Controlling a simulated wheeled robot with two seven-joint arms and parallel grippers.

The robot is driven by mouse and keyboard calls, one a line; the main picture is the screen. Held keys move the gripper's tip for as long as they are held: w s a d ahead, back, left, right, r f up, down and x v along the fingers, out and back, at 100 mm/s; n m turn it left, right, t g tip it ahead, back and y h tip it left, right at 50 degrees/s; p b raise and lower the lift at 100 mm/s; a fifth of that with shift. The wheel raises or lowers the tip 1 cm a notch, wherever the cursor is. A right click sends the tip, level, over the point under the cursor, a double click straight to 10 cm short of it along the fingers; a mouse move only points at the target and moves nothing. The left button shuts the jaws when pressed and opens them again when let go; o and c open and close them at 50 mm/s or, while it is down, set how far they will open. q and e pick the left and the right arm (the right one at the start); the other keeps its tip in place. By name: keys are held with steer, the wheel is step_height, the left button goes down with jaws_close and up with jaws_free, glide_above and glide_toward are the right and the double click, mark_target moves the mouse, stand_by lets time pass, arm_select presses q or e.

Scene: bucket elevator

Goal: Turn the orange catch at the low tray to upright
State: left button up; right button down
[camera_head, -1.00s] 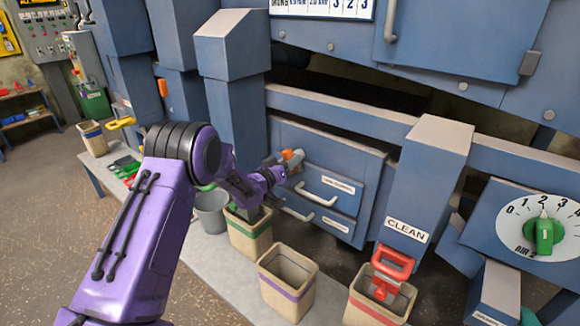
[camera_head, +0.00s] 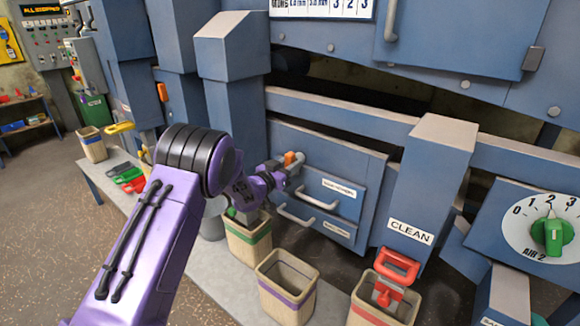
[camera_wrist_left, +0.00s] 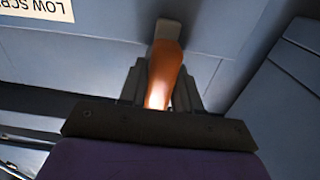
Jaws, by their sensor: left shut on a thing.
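The orange catch (camera_head: 290,158) sits at the upper left corner of the blue tray front (camera_head: 313,184) in the head view. My left gripper (camera_head: 287,168) is at the catch and mostly covers it. In the left wrist view the orange catch (camera_wrist_left: 166,68) lies between the two dark fingers of my left gripper (camera_wrist_left: 160,92), which is shut on it. A pale plate shows at the catch's far end. Part of a label reading "LOW SCR" (camera_wrist_left: 36,8) is beside it. The catch's exact angle on the tray is hard to tell. My right gripper is not in view.
A second drawer front (camera_head: 318,229) with a handle is just below. Open bins (camera_head: 287,290) with coloured bands stand in front on the grey ledge. A "CLEAN" chute (camera_head: 430,180) and red handle (camera_head: 398,264) are to the right. The machine frame bar (camera_head: 340,117) runs above.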

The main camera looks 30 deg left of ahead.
arm_select(q)
steer(key=shift+f, duration=0.15)
steer(key=o, duration=1)
steer(key=shift+c, duration=0.2)
steer(key=s+b, duration=0.1)
steer(key=s, duration=0.9)
steer(key=shift+s+a+b, duration=0.3)
steer(key=shift+a+b, duration=0.1)
steer(key=shift+a, duration=0.05)
